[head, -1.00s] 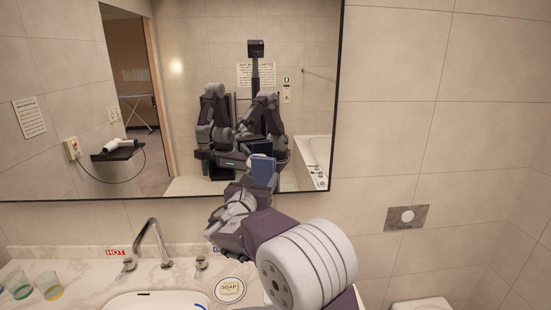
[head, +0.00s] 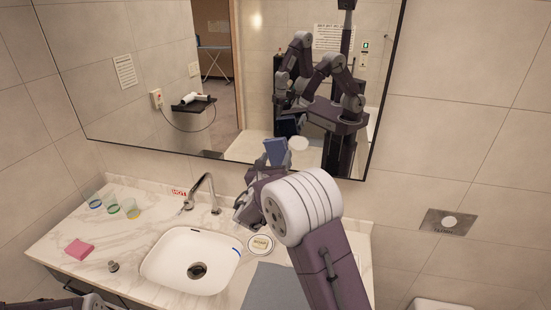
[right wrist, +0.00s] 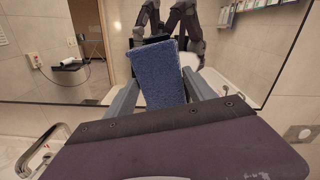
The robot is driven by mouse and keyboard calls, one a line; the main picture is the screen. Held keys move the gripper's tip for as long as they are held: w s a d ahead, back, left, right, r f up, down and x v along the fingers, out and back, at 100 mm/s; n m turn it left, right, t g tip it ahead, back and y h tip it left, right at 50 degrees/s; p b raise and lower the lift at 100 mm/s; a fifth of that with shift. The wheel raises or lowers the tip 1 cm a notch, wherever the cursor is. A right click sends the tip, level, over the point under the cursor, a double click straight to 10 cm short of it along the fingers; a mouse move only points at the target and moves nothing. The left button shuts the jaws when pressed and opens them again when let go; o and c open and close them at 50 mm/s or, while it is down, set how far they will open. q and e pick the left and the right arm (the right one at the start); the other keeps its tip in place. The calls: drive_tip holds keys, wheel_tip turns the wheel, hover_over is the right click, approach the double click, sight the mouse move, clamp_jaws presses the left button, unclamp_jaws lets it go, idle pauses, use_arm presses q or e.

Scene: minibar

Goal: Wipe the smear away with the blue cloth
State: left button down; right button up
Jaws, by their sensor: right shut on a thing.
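The blue cloth (head: 275,151) is in my right gripper (head: 268,170), upright in front of the lower mirror (head: 225,128). In the right wrist view the cloth (right wrist: 160,75) stands between the two grey fingers, which are shut on it. A whitish oval smear (head: 298,143) shows on the mirror just right of the cloth. In the right wrist view the smear (right wrist: 191,60) is partly hidden behind the cloth. I cannot tell whether the cloth touches the glass.
Below are the marble counter (head: 135,235), a white basin (head: 160,263) and a curved tap (head: 207,182). A round soap dish (head: 260,244) sits near my right arm. Several glasses (head: 113,205) and a pink cloth or sponge (head: 79,249) are at the left.

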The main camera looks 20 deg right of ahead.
drive_tip(key=p+x, duration=0.1)
drive_tip(key=x, duration=0.3)
drive_tip(key=shift+d+r, duration=0.1)
drive_tip(key=shift+d, duration=0.1)
drive_tip(key=shift+w+d+p, duration=0.2)
drive_tip(key=shift+w+p, duration=0.1)
drive_tip(key=shift+w, duration=0.2)
drive_tip(key=shift+s+d, duration=0.1)
drive_tip(key=shift+x, duration=0.95)
